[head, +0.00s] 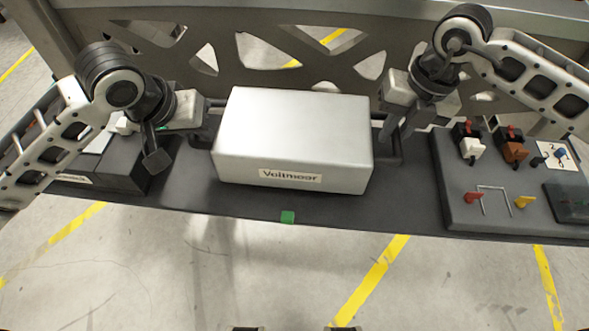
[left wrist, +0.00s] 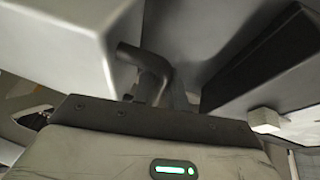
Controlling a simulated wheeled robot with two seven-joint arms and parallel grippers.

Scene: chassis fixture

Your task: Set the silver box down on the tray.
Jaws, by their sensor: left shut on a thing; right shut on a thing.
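A grey panel (head: 475,205) with switches, coloured levers and a wire loop lies at right. A dark case (head: 105,170) stands at left. A green marker (head: 288,217) is at the front edge. A metal frame with cut-outs (head: 300,55) rises behind.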

